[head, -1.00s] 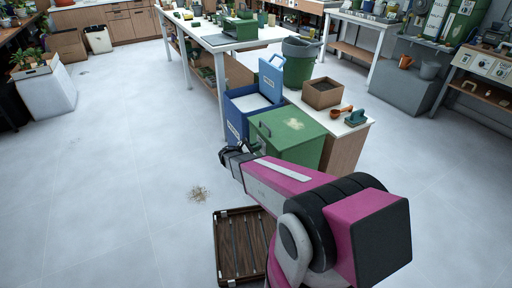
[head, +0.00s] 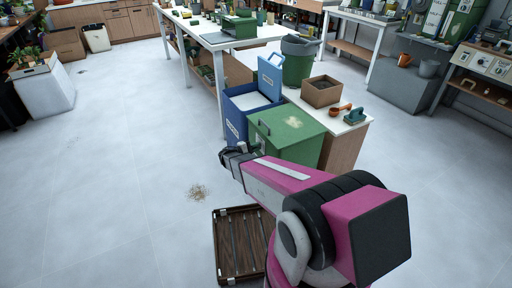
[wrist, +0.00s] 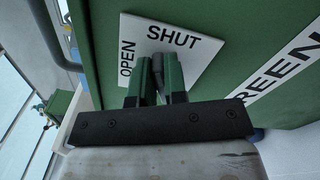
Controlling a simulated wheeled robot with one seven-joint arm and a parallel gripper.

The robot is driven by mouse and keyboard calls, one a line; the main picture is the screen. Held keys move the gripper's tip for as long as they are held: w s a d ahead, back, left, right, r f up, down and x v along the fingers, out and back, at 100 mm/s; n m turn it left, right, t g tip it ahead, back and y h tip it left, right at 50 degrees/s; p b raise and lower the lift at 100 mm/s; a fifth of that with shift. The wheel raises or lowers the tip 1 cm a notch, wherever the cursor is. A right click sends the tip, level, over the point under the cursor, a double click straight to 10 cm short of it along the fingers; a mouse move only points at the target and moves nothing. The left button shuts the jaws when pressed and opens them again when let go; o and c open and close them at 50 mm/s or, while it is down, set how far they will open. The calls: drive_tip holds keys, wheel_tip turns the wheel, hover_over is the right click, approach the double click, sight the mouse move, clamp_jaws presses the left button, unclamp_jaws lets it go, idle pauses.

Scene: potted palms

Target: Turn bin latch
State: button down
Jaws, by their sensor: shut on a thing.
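The green bin (head: 287,137) has a closed lid and stands beside an open blue bin. In the wrist view its front (wrist: 240,70) fills much of the picture. A white plate (wrist: 188,46) on that front carries the words OPEN and SHUT. The dark latch (wrist: 158,72) sits on the plate below the word SHUT, partly hidden between my fingers. My gripper (wrist: 161,78) is shut on the latch, one finger on each side. In the head view my gripper (head: 236,157) is at the bin's left front, and the latch is hidden there.
The blue bin (head: 238,118) with its lid raised stands just behind. A slatted wooden crate (head: 240,245) lies on the floor near my arm.

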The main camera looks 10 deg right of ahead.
drive_tip(key=m, duration=0.5)
drive_tip(key=shift+s+f, duration=0.1)
drive_tip(key=shift+f, duration=0.2)
idle(0.4)
drive_tip(key=c, duration=1.2)
unclamp_jaws()
drive_tip(key=shift+o, duration=0.2)
drive_tip(key=v, duration=1)
drive_tip(key=shift+a, duration=0.4)
drive_tip(key=shift+s, duration=0.1)
